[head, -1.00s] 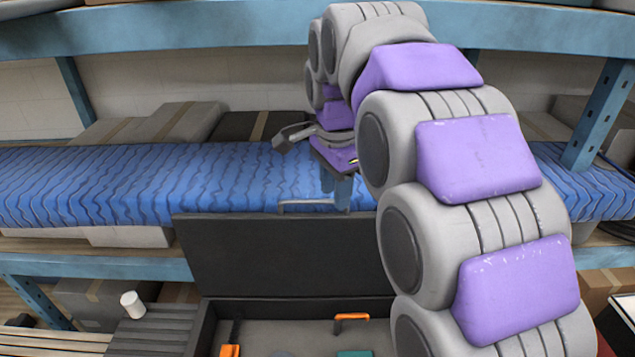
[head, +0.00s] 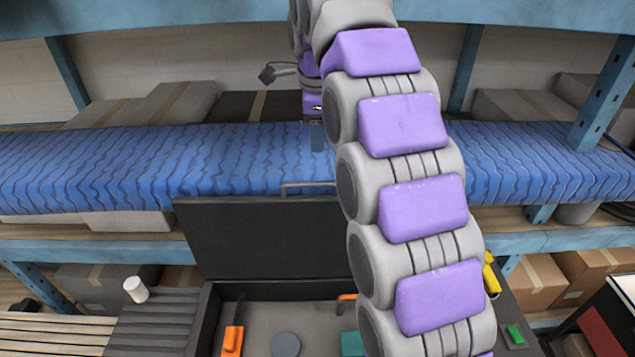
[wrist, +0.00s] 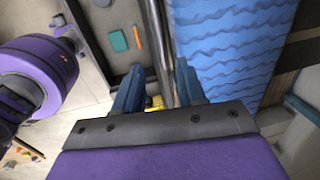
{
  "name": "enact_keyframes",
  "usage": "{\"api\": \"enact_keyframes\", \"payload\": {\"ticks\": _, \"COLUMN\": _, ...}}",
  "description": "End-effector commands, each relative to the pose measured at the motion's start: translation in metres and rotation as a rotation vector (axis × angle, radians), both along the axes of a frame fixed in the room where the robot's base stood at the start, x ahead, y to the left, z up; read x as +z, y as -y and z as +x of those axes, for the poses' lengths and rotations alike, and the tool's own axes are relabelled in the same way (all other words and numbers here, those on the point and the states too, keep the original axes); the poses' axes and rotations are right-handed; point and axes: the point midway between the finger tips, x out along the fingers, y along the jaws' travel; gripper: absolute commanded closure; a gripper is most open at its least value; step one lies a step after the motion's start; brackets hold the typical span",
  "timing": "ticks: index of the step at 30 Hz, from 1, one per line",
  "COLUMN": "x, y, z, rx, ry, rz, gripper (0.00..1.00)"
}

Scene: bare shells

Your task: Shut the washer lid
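No washer shows; there is a dark open box with a flat dark lid (head: 265,240) standing up at its back. A pale bar handle (head: 308,186) is at the lid's top edge. My gripper (head: 317,137) hangs over the blue-covered shelf, above the handle in the head view. In the wrist view its two blue fingers (wrist: 158,68) are spread apart, with a shiny metal bar (wrist: 157,35) running between them, probably the handle or lid edge. I cannot tell whether they touch it. My arm hides the lid's right part.
Inside the box are an orange-handled tool (head: 233,340), a grey disc (head: 286,344) and a teal block (head: 352,343). A white cup (head: 136,289) stands on slats at left.

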Motion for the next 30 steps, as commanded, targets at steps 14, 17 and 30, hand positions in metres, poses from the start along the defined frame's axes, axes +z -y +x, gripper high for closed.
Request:
{"api": "enact_keyframes", "payload": {"ticks": 14, "x": -0.065, "y": 0.002, "z": 0.01, "rx": 0.002, "ry": -0.003, "rz": 0.001, "gripper": 0.6}}
{"api": "enact_keyframes", "payload": {"ticks": 17, "x": -0.08, "y": 0.003, "z": 0.013, "rx": 0.002, "ry": 0.001, "rz": 0.003, "gripper": 0.6}}
{"api": "enact_keyframes", "payload": {"ticks": 30, "x": -0.13, "y": -0.001, "z": 0.022, "rx": 0.002, "ry": 0.002, "rz": 0.001, "gripper": 0.6}}
